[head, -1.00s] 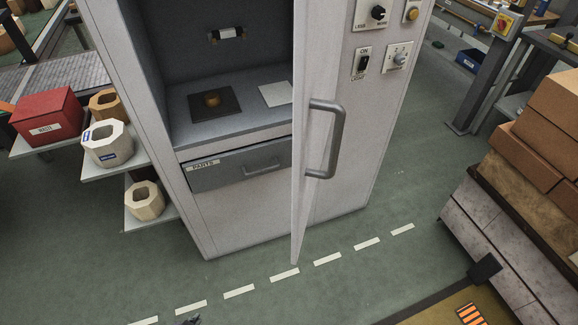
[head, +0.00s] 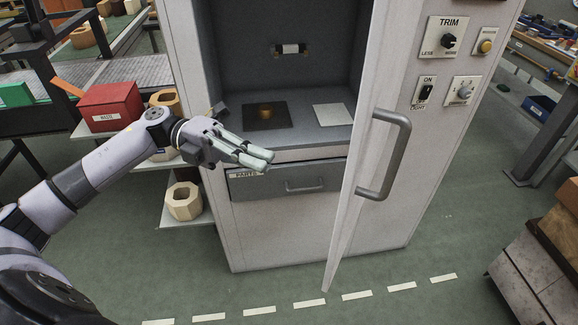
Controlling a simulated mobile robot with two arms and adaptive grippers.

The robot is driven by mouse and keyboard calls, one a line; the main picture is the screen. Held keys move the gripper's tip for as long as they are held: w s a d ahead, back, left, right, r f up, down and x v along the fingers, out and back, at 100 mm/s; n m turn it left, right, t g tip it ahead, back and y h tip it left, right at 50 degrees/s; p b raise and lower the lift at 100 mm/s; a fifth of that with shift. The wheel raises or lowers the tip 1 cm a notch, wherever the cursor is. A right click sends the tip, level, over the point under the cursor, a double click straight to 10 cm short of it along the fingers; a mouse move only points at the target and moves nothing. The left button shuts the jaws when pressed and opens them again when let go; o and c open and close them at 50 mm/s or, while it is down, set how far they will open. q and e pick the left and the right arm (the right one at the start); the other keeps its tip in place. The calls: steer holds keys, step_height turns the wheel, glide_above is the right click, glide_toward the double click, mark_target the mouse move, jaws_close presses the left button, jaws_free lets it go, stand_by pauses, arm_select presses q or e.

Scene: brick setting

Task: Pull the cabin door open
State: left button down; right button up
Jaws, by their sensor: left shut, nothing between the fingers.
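The cabin (head: 285,225) is a tall pale grey cabinet with a dark inside. Its door (head: 350,215) stands part-way open, swung out toward me, with its edge near the dashed floor line. A grey bar handle (head: 392,155) is on the door. My left gripper (head: 268,161) reaches in from the left and is shut and empty. In the picture it lies in front of the cabin opening, just above the drawer front, left of the door and apart from the handle. My right gripper is not in view.
The PARTS drawer (head: 300,181) is shut. Inside stand a small orange-brown round piece on a dark plate (head: 281,116) and a white plate (head: 331,114). A red box (head: 108,106) and shelves are left. Brick stacks (head: 566,232) stand right. The front floor is clear.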

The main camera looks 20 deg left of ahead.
arm_select(q)
steer(key=d+p, duration=0.5)
steer(key=d, duration=0.7)
steer(key=shift+d, duration=0.4)
